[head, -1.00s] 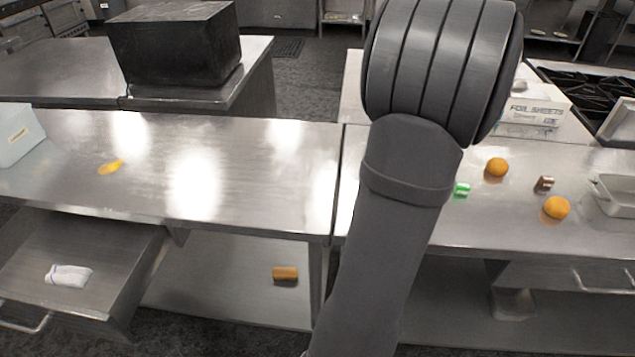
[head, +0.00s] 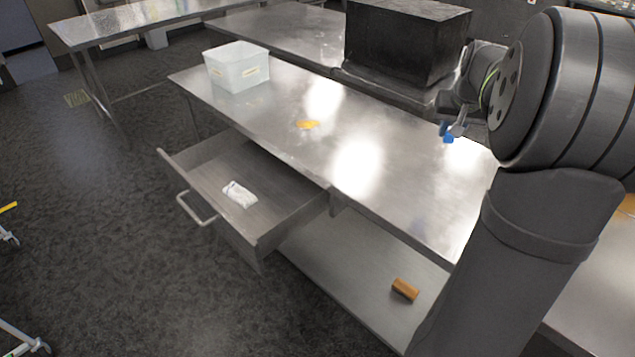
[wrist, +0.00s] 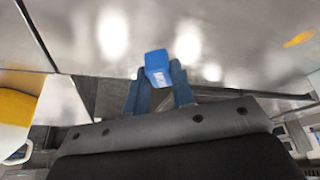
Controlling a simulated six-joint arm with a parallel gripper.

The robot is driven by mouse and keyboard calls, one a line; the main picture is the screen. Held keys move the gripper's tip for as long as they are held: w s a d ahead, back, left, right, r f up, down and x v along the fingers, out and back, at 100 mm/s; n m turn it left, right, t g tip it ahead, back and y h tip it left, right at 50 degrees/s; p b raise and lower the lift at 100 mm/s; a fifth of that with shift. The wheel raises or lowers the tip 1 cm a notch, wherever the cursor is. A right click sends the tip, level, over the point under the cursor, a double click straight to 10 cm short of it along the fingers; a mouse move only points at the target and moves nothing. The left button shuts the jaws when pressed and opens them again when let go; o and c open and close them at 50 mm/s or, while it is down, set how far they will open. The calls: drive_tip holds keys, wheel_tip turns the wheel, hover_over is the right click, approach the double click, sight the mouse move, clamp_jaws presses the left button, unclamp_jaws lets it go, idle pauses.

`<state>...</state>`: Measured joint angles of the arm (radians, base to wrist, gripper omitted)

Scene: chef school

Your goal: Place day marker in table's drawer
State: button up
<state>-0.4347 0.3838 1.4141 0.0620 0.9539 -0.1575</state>
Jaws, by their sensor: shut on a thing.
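My gripper (head: 453,129) shows at the right of the head view, above the steel table. It is shut on a small blue block-like thing with white print, likely the day marker (wrist: 158,68), seen between the fingers in the wrist view. The marker also shows as a blue spot in the head view (head: 448,139). The table's drawer (head: 272,208) is pulled open at the front, left of and lower than my gripper. A white folded cloth (head: 239,194) lies in it, with bare drawer floor around it.
A white bin (head: 238,68) stands at the table's far left end. A flat yellow-orange thing (head: 307,124) lies on the tabletop (head: 270,105). A brown-orange block (head: 405,290) lies on the lower shelf. A large black box (head: 405,42) stands behind. Floor left of the drawer is clear.

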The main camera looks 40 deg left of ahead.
drive_tip(key=s+a+n+g+y, duration=0.1)
drive_tip(key=s+a+n, duration=0.2)
drive_tip(key=s+a, duration=0.3)
drive_tip(key=s+a+n+g+y, duration=0.1)
drive_tip(key=s+a+n, duration=0.3)
drive_tip(key=a, duration=0.5)
drive_tip(key=n+g, duration=0.2)
drive_tip(key=n, duration=0.3)
hover_over(258, 224)
drive_tip(key=d, duration=0.2)
wheel_tip(258, 224, down, 29)
drive_tip(key=shift+a+r, duration=0.1)
drive_tip(key=shift+r, duration=0.1)
drive_tip(key=shift+a+f, duration=0.1)
drive_tip(key=shift+f, duration=1.95)
drive_tip(key=shift+f, duration=0.15)
drive_tip(key=o, duration=1)
